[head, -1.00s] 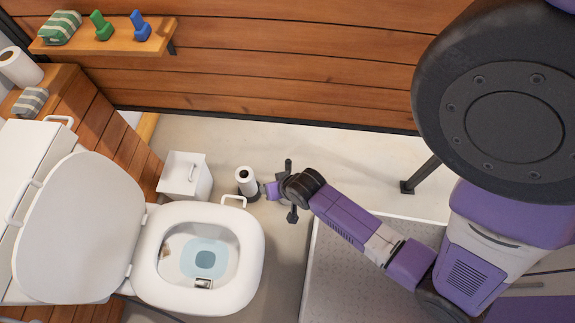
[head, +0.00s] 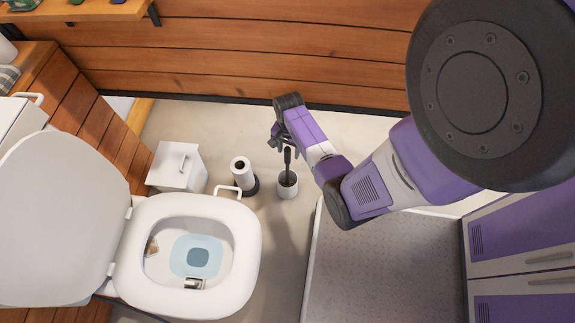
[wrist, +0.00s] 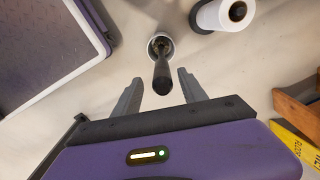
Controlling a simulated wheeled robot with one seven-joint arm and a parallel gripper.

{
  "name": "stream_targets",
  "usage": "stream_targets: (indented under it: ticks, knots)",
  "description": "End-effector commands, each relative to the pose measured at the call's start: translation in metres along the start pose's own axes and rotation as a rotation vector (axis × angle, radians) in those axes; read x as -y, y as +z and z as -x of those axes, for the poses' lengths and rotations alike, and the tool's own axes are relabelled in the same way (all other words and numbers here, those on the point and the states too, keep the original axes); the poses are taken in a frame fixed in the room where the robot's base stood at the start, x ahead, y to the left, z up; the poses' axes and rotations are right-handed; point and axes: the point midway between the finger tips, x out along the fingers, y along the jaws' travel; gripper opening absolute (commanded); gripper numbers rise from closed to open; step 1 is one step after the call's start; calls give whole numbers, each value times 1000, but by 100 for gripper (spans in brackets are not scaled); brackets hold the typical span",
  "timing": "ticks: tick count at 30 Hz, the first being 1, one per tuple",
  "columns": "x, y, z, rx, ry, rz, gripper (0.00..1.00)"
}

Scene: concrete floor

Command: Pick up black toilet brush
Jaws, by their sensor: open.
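The black toilet brush (head: 287,162) stands upright in a white round holder (head: 288,190) on the floor, right of the toilet. In the wrist view the brush handle (wrist: 161,75) points up toward the camera, and the holder (wrist: 160,42) is at its base. My gripper (head: 276,138) is near the top of the handle in the head view. In the wrist view my gripper (wrist: 158,88) is open, with the handle end between or just beyond its two fingers. Neither finger appears to touch it.
A toilet roll stand (head: 240,170) is close left of the holder. A white bin (head: 177,167) and the open toilet (head: 240,265) are further left. A grey raised tray (head: 385,265) lies to the right. The wooden wall (head: 250,60) is behind.

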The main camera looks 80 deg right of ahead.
Motion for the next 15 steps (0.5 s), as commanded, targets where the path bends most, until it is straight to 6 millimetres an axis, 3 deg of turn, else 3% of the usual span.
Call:
stream_targets:
  ticks: [7,15]
  knots:
    - [4,-1,-38,1,0,0,50]
    - [4,-1,-46,-1,-2,0,50]
